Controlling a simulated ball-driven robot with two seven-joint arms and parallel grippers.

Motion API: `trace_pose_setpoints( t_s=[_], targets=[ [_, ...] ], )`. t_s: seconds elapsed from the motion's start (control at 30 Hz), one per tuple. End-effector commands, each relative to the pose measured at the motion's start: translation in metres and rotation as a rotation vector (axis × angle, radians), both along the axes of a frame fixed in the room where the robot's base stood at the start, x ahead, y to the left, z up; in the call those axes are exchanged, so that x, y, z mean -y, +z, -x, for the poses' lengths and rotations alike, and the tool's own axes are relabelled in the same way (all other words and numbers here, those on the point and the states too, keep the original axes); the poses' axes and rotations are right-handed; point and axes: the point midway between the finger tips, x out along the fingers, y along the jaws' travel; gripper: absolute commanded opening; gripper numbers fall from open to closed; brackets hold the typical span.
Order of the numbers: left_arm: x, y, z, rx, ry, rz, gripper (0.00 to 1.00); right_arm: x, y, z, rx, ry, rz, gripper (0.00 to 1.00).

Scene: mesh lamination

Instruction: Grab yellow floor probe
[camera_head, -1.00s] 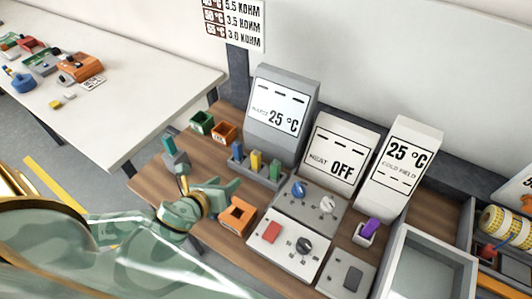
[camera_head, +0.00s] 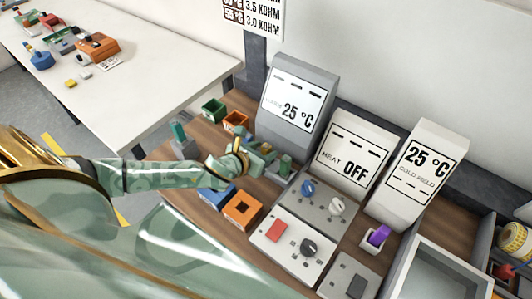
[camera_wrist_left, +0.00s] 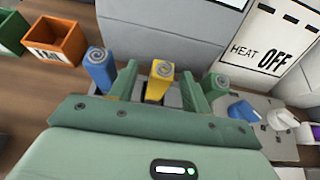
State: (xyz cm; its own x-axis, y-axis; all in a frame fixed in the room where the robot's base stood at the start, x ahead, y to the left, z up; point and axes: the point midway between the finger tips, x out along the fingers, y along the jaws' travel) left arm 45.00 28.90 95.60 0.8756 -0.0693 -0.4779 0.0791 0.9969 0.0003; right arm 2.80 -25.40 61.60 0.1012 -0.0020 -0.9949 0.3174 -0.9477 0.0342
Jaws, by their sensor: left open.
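The yellow floor probe (camera_wrist_left: 160,80) stands upright in a grey holder, between a blue probe (camera_wrist_left: 97,68) on its left and a green probe (camera_wrist_left: 217,82) on its right in the left wrist view. My left gripper (camera_wrist_left: 160,84) is open, with one finger on each side of the yellow probe. I cannot tell whether the fingers touch it. In the head view my left gripper (camera_head: 262,153) is over the holder and hides the yellow and blue probes; the green probe (camera_head: 285,165) shows beside it. My right gripper is not in view.
Green (camera_head: 213,110) and orange (camera_head: 235,121) bins stand behind the gripper. A blue box (camera_head: 216,196) and an orange box (camera_head: 242,210) sit in front. The 25 °C display (camera_head: 295,100) rises close behind the holder. Control panels (camera_head: 297,244) lie to the right.

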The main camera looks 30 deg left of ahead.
Motion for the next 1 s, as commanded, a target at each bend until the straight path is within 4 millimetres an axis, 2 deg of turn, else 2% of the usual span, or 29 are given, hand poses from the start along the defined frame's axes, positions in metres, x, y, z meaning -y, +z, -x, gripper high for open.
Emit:
trace_pose_setpoints(
  t_s=[0.1, 0.2, 0.47, 0.63, 1.0],
  targets=[
    [0.003, -0.011, -0.019, 0.001, 0.002, 0.001, 0.48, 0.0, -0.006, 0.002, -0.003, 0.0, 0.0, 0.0],
    [0.004, -0.016, -0.028, 0.0, 0.001, 0.0, 0.48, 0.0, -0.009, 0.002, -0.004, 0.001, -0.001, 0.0],
    [0.004, -0.016, -0.031, 0.0, 0.0, 0.001, 0.48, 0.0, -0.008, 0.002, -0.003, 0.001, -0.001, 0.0],
    [0.004, -0.016, -0.031, 0.0, 0.0, 0.001, 0.01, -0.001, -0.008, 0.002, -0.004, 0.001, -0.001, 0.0],
    [0.003, -0.012, -0.031, 0.0, 0.001, 0.0, 0.0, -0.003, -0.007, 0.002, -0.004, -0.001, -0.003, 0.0]
  ],
)
